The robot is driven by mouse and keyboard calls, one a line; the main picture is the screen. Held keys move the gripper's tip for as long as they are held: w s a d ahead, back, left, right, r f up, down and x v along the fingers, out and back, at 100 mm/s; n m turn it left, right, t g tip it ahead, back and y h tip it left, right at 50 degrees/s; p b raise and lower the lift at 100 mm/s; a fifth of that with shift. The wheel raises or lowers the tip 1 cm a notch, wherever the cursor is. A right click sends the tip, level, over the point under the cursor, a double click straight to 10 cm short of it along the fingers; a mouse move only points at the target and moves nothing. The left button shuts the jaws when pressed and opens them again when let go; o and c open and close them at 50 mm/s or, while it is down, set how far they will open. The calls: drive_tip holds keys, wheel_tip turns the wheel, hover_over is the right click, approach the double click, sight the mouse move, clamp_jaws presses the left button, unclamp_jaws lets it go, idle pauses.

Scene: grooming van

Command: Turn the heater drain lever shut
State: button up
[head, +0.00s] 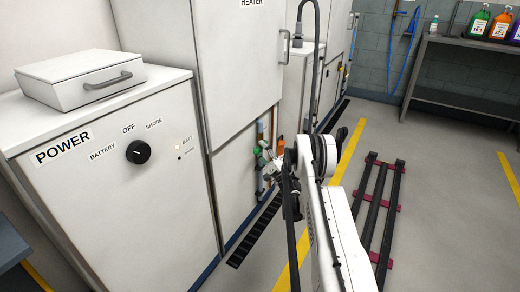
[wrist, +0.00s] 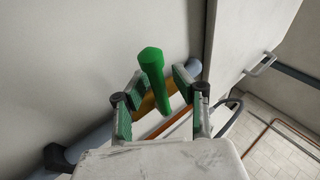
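The heater drain lever is a green bar (wrist: 152,68) in the wrist view, slanting from upper left to lower right in front of a brass-coloured part and a grey pipe (wrist: 84,142). My gripper (wrist: 161,80) has its two green-padded fingers apart, one on each side of the lever, with visible gaps. I cannot tell how deep the lever sits between them. In the head view my gripper (head: 270,165) is low at the heater cabinet (head: 236,185), by the pipes. Small green parts show there, but my arm and the small size hide which is the lever.
The power cabinet (head: 120,205) with its black knob (head: 138,151) stands at the left. A dark floor grate (head: 252,232) runs along the cabinets. A rack of dark bars (head: 377,205) lies on the floor to the right. An orange pipe (wrist: 178,125) passes close to the fingers.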

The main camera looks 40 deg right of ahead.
sight(260, 147)
drive_tip(key=shift+r, duration=0.1)
wheel_tip(260, 147, up, 10)
drive_tip(key=shift+f, duration=0.1)
idle(0.7)
